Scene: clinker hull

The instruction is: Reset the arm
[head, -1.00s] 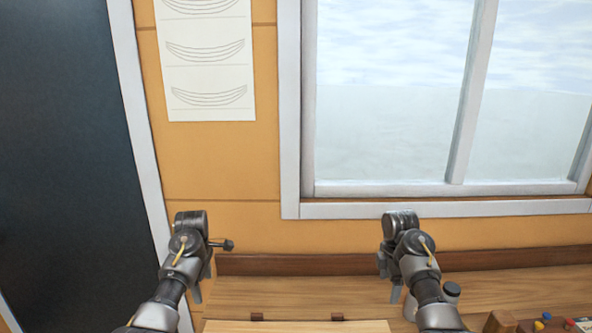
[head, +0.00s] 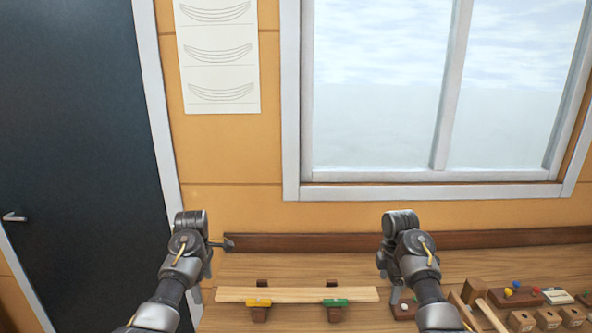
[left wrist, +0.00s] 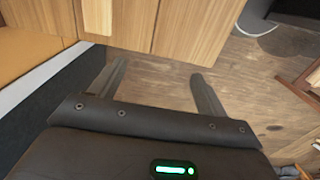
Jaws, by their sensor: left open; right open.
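My left gripper (head: 208,268) is raised at the left in the head view, in front of the bench's left end. In the left wrist view its two fingers (left wrist: 157,88) are spread apart, with nothing between them and the wooden floor beyond. My right gripper (head: 383,270) is raised over the bench to the right of the middle. It looks empty, and its fingers are partly hidden by its own wrist. The two arms stand at similar heights, well apart.
The bench (head: 300,268) carries a pale plank (head: 300,294) on two supports, with a yellow clamp (head: 258,302) and a green clamp (head: 335,302). A dark door (head: 75,150) is at left, a window (head: 390,90) behind.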

